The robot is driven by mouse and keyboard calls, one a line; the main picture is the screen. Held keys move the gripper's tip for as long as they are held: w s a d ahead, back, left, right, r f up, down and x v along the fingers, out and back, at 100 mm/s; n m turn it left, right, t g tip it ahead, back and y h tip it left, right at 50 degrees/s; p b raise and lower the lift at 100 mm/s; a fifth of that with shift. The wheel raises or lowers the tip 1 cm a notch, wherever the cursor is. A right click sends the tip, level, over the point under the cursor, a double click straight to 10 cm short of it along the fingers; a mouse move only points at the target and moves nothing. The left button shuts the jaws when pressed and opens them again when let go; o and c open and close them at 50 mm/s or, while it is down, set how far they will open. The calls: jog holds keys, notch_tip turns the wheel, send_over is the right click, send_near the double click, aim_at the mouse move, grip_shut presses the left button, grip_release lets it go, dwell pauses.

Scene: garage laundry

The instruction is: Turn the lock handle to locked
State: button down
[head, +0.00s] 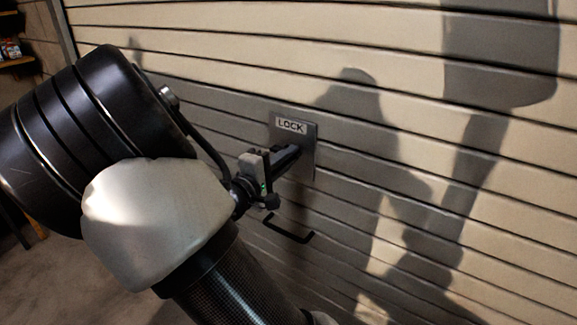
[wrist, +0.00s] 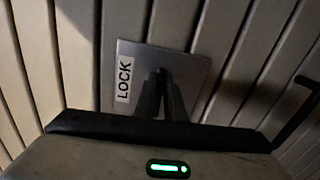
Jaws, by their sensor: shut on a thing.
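The lock plate (head: 308,150) is a grey metal square on the beige slatted garage door, with a white label reading LOCK. It also shows in the wrist view (wrist: 190,68), tilted, with the label on its left side. My gripper (head: 288,158) reaches the plate from the left in the head view. In the wrist view its two fingers (wrist: 162,98) point at the middle of the plate, close together. They are shut on the lock handle, which is mostly hidden by the fingers, so its turn angle cannot be told.
A black pull handle (head: 290,232) is fixed on the door below the plate; part of it shows at the right in the wrist view (wrist: 298,108). The slatted door (head: 400,60) fills most of the view, with my shadow on it. A shelf (head: 16,62) stands at far left.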

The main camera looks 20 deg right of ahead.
jog(key=shift+w+a+f+m+b, duration=0.15)
jog(key=shift+a+m+b, duration=0.1)
jog(key=shift+m+b, duration=0.2)
jog(key=c, duration=1.8)
grip_release()
jog(key=shift+c, duration=0.2)
jog(key=shift+d, duration=0.1)
jog(key=p+v, duration=0.1)
jog(key=v, duration=1.6)
jog(key=shift+s+p, duration=0.25)
jog(key=shift+p, duration=0.1)
